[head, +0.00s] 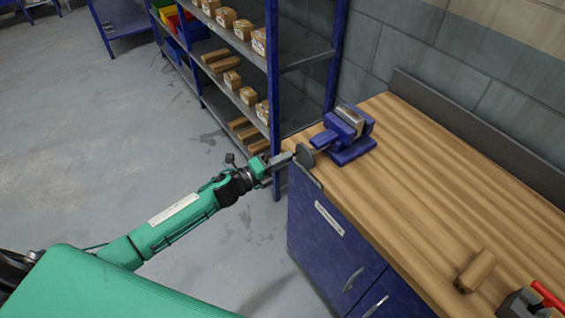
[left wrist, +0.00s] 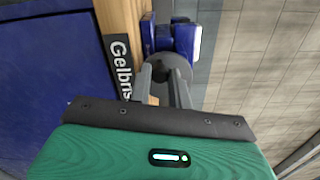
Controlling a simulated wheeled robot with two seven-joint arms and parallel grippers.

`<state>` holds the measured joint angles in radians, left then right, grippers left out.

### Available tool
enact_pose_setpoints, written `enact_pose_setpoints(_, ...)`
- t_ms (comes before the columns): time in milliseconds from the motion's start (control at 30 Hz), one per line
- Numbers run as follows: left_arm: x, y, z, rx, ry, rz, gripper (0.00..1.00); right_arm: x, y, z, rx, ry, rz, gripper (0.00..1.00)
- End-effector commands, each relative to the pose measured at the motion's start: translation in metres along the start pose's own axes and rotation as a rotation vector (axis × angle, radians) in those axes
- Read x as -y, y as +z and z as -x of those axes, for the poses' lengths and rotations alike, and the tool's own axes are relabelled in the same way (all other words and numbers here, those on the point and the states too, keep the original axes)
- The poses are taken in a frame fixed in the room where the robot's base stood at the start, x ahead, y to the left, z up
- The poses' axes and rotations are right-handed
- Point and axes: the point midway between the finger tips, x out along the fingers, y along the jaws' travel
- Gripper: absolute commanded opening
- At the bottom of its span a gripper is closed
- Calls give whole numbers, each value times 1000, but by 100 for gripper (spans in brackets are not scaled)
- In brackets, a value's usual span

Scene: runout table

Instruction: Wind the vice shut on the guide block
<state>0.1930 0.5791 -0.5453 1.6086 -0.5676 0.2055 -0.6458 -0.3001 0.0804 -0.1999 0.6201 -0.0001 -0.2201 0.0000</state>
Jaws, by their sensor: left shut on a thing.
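The blue vice (head: 352,152) stands on the near-left corner of the wooden bench, with a round grey handwheel (head: 306,157) on its left side. The vice (left wrist: 184,38) and the handwheel (left wrist: 172,64) also show in the left wrist view. My left gripper (head: 297,157) reaches in from the left and is shut on the handwheel, its two fingers on either side of it in the left wrist view. A pale brown-grey piece (head: 351,117) shows at the top of the vice; I cannot tell if it is the guide block. My right gripper is out of view.
The bench top (head: 440,170) is clear behind the vice. A wooden piece (head: 476,270) and a grey fixture with a red handle (head: 533,300) are at the lower right. A blue shelf rack (head: 273,70) with wooden pieces stands close beyond my left gripper.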

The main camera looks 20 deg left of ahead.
Motion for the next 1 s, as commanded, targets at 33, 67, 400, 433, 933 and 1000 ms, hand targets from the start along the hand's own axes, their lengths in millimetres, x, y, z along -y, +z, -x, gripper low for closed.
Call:
enact_pose_setpoints(33,0,0,0,-1,-4,-66,0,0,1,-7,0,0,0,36)
enact_pose_setpoints(67,2,1,0,-1,-4,-101,0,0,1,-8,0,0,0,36)
enact_pose_setpoints(400,5,2,0,0,-2,-179,0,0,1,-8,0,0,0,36)
enact_pose_setpoints(433,5,2,0,0,-2,-197,0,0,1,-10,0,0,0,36)
enact_pose_setpoints(933,14,3,0,0,-3,-476,0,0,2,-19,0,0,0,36)
enact_pose_setpoints(1000,15,3,0,-1,-3,-523,0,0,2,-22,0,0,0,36)
